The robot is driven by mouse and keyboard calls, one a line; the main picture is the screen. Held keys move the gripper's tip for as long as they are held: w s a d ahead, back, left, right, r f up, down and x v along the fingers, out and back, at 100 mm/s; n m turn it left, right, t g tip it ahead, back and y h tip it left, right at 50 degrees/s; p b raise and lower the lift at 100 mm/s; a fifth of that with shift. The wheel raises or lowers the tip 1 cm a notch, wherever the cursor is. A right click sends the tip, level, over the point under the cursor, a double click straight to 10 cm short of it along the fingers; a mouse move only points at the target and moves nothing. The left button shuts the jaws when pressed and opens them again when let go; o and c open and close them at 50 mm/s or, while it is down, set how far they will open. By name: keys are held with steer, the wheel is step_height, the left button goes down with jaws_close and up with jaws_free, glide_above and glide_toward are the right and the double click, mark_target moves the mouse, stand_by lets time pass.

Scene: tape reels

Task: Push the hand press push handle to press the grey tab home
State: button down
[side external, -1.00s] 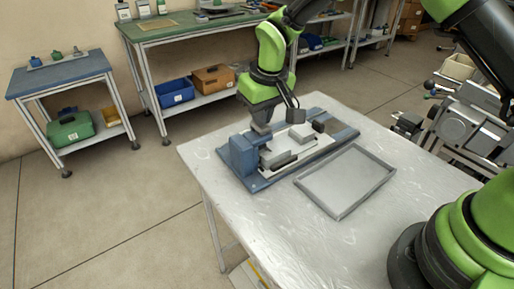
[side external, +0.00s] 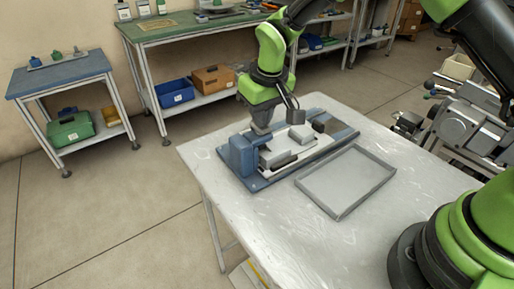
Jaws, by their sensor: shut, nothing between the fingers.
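The hand press (side external: 242,157) is a blue block at the left end of a blue base plate (side external: 258,184) on the table. My gripper (side external: 261,131) points down at the back of the press, close above or against its top. Its fingers are shut with nothing between them. I cannot tell from this angle whether they touch the push handle, which I cannot make out separately. Grey blocks (side external: 273,154) sit on the plate just right of the press. The grey tab is too small to tell apart from them.
A light block (side external: 301,133) and a dark block (side external: 325,123) lie further right on the plate. An empty grey tray (side external: 340,215) lies in front of it. The front left of the table (side external: 255,225) is clear.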

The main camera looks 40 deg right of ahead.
stand_by(0.4)
steer(key=shift+r, duration=3.5)
steer(key=s+d+r+m+t+y, duration=0.1)
steer(key=s+d+r+t, duration=0.1)
steer(key=s+r, duration=0.6)
steer(key=s+d+r+m+t+y, duration=0.1)
steer(key=s+d+r+m, duration=0.15)
steer(key=s+r, duration=0.5)
steer(key=s+f+t, duration=0.2)
steer(key=s+f, duration=0.1)
steer(key=s, duration=0.7)
steer(key=shift+s+d, duration=0.15)
steer(key=shift+d, duration=0.1)
steer(key=shift+f+m, duration=0.1)
steer(key=shift+m, duration=0.15)
